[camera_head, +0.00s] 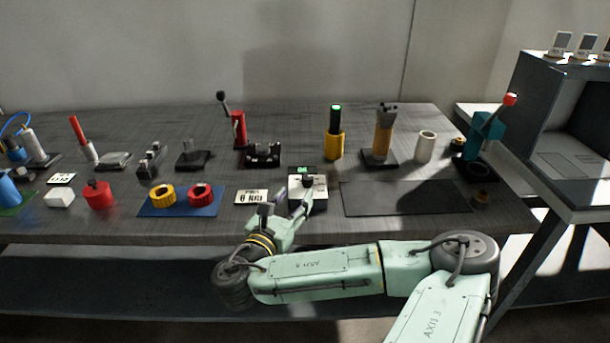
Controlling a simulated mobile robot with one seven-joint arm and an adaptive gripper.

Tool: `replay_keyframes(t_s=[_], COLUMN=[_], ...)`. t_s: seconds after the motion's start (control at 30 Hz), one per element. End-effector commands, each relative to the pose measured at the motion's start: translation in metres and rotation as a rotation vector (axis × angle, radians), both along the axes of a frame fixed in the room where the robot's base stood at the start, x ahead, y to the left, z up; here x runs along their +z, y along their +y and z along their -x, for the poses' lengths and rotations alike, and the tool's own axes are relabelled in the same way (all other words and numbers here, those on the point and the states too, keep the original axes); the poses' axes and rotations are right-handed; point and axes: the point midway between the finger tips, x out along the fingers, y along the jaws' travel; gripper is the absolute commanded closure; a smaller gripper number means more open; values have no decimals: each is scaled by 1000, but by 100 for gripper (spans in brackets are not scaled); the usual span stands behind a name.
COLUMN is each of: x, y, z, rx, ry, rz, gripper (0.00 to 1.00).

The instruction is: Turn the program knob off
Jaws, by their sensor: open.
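A small white-and-black box (319,190) with a green-lit display (304,170) stands near the table's front edge, at the middle of the picture. A small dark knob (308,181) shows on its white face; I take this for the program knob. Its pointing direction is too small to read. My gripper (282,202) is open, just left of and in front of the box, and overlaps its left side in this view. I cannot tell whether it touches the box. No held object shows.
A label plate (252,197) lies left of my gripper, beyond it a blue mat (180,212) with yellow and red rings. A bare dark mat (405,196) lies right of the box. A yellow holder (334,146) and a black block (263,155) stand behind.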

Motion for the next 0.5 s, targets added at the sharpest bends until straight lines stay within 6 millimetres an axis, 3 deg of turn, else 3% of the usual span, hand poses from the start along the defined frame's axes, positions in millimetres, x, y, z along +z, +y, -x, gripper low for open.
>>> replay_keyframes(t_s=[0.3,0.5], x=[4,2], y=[-24,-34], z=[-54,-79], rx=[-2,2], ry=[0,0], rz=[-1,-3], gripper=[55,55])
